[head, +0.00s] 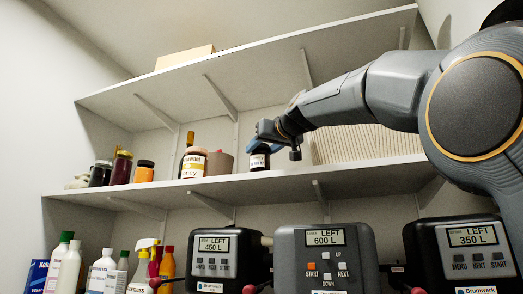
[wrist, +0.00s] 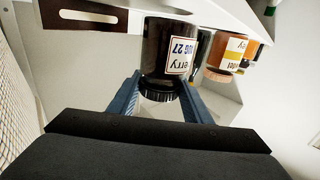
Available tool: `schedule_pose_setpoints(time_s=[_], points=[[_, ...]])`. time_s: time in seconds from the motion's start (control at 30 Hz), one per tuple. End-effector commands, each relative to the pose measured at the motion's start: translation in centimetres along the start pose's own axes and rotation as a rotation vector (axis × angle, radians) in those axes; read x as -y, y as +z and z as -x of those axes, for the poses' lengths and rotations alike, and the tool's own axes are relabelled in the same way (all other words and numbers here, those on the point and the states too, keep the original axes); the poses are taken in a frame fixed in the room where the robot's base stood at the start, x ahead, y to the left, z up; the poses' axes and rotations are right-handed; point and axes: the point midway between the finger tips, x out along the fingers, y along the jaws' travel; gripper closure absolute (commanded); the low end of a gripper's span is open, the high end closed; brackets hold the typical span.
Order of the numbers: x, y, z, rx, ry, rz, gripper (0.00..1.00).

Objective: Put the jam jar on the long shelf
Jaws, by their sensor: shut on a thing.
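The jam jar (head: 259,161) is dark with a white label and sits at the middle shelf (head: 330,170) in the head view. In the wrist view, which is upside down, the jar (wrist: 155,48) shows a black lid and a label ending in "erry". My gripper (head: 264,137) comes from above and right. Its blue fingers (wrist: 158,85) are shut on the jar near the lid. The jar is upright, its base at or just above the shelf; I cannot tell if it touches.
A brown pot (head: 220,165) and a honey jar (head: 194,163) stand just left, with several more jars beyond. A ribbed pale box (head: 365,145) stands right. An upper shelf (head: 250,68) runs overhead. Grey display units (head: 325,260) and bottles stand below.

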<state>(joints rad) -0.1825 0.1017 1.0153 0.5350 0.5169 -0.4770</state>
Motion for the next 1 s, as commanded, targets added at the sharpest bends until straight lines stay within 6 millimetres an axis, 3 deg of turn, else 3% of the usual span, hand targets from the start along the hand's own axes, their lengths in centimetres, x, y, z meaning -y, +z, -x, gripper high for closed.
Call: schedule_pose_setpoints(time_s=[0.5, 0.53, 0.6, 0.63, 1.0], points=[[0.00, 0.67, 0.08, -0.003, 0.001, 0.000, 0.96], [-0.01, 0.77, 0.02, -0.001, 0.000, 0.000, 0.52], [0.00, 0.71, 0.03, -0.001, 0.000, 0.000, 0.40], [0.00, 0.70, 0.03, -0.001, 0.000, 0.000, 0.37], [0.01, 0.45, 0.05, -0.001, 0.000, 0.000, 0.37]])
